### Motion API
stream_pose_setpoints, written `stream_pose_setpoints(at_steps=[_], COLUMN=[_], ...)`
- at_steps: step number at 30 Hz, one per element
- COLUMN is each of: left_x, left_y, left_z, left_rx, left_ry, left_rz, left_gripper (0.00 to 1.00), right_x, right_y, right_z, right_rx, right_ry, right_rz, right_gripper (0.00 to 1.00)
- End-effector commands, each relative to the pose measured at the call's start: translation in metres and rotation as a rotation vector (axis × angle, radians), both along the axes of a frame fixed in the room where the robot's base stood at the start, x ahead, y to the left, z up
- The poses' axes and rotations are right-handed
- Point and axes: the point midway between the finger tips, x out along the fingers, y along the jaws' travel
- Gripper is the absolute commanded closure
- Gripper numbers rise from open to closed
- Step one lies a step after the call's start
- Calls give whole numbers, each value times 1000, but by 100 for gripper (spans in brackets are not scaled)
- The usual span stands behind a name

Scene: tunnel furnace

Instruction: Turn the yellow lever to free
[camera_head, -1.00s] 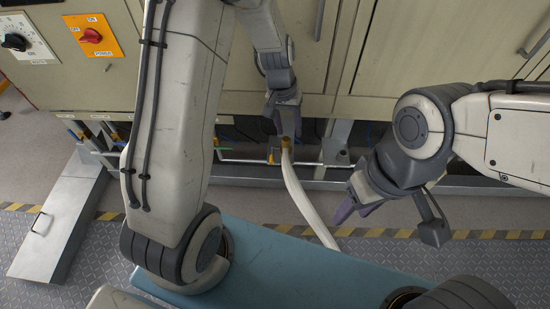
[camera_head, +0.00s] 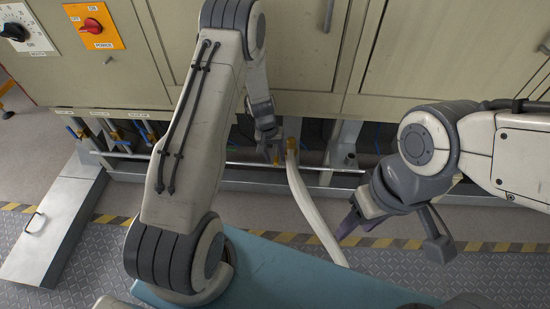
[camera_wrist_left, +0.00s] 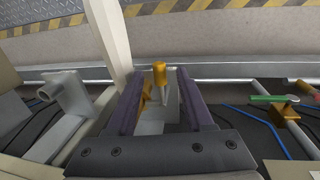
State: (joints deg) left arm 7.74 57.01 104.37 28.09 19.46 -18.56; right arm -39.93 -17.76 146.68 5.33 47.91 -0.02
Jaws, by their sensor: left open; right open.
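The yellow lever (camera_wrist_left: 160,72) stands up between the two fingers of my left gripper (camera_wrist_left: 160,88) in the left wrist view, with gaps on both sides. A metal stem shows below its yellow grip. My left gripper is open and holds nothing. My right gripper (camera_head: 357,218) is open and empty, out to the right above the floor.
Other valve levers, one green (camera_wrist_left: 271,98), lie along the pipe. The cabinet (camera_head: 430,60) overhangs the pipes.

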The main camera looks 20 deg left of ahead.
Motion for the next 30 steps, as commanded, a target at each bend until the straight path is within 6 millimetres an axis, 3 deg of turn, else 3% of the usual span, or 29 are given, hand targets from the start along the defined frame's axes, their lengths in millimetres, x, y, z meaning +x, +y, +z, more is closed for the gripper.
stream_pose_setpoints(at_steps=[11,15,16,30], left_x=[0,0,0,0], left_y=[-1,-1,-1,-1], left_z=[-7,-7,-7,-7], left_rx=[0,0,0,0], left_ry=[1,1,1,0], left_rz=[0,0,0,-1], left_gripper=[48,98,100,100], right_x=[0,0,0,0], right_y=[0,0,0,0], right_z=[-1,-2,-2,-2], right_rx=[0,0,0,0], right_ry=[0,0,0,0], right_rz=[0,0,0,0], right_gripper=[50,50,50,50])
